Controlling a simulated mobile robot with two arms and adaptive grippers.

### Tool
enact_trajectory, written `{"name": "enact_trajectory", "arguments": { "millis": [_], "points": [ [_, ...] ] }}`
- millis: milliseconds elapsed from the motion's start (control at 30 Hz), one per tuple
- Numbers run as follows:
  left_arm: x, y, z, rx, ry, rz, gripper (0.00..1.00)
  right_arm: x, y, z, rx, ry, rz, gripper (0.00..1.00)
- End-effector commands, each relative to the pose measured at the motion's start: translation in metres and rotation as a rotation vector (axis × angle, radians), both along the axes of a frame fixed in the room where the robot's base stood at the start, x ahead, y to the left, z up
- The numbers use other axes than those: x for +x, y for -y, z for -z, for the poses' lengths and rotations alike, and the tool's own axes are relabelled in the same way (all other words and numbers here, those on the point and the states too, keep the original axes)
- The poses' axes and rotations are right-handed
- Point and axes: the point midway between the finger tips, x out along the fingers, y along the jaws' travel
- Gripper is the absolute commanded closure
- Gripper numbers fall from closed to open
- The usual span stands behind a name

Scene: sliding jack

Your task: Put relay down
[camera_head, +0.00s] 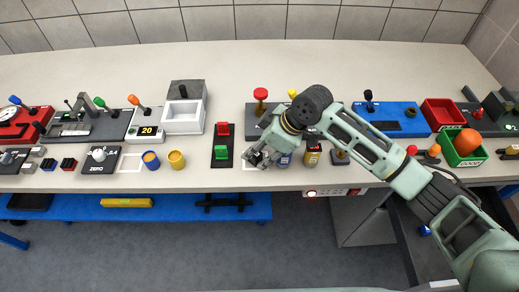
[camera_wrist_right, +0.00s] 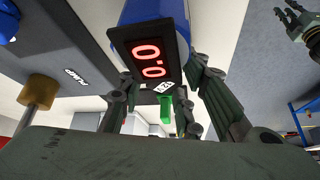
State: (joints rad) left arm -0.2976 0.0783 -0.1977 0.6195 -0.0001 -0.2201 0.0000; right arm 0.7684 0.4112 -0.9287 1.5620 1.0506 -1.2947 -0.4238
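My right gripper (camera_head: 260,155) hangs low over the front of the bench, right of a black plate with a green switch (camera_head: 221,153). In the right wrist view a blue cylinder (camera_wrist_right: 155,12) with a dark display reading 0.0 fills the upper middle. My right gripper's dark fingers (camera_wrist_right: 160,92) flank the display's lower end; contact is unclear. A green piece (camera_wrist_right: 166,108) shows between the fingers. I cannot tell which thing is the relay.
A blue cup (camera_head: 151,161) and a yellow cup (camera_head: 176,160) stand near the bench's front edge. A pale outlined square lies near my gripper. Devices line the back.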

Motion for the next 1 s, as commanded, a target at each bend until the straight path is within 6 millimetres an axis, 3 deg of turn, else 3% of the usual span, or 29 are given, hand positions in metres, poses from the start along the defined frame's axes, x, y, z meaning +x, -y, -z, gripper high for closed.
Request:
{"name": "enact_trajectory", "arguments": {
  "millis": [100, 500, 1000],
  "points": [
    [0.000, 0.004, 0.000, -0.005, 0.000, 0.002, 0.80, 0.000, 0.000, 0.000, 0.000, 0.000, 0.000, 0.56],
    [-0.001, 0.003, 0.001, -0.004, -0.001, 0.004, 0.80, 0.000, 0.003, -0.007, 0.000, 0.002, 0.001, 0.56],
    [-0.002, -0.001, 0.015, 0.002, -0.002, 0.002, 0.80, -0.013, 0.047, -0.091, 0.000, 0.003, 0.001, 0.56]
  ]
}}
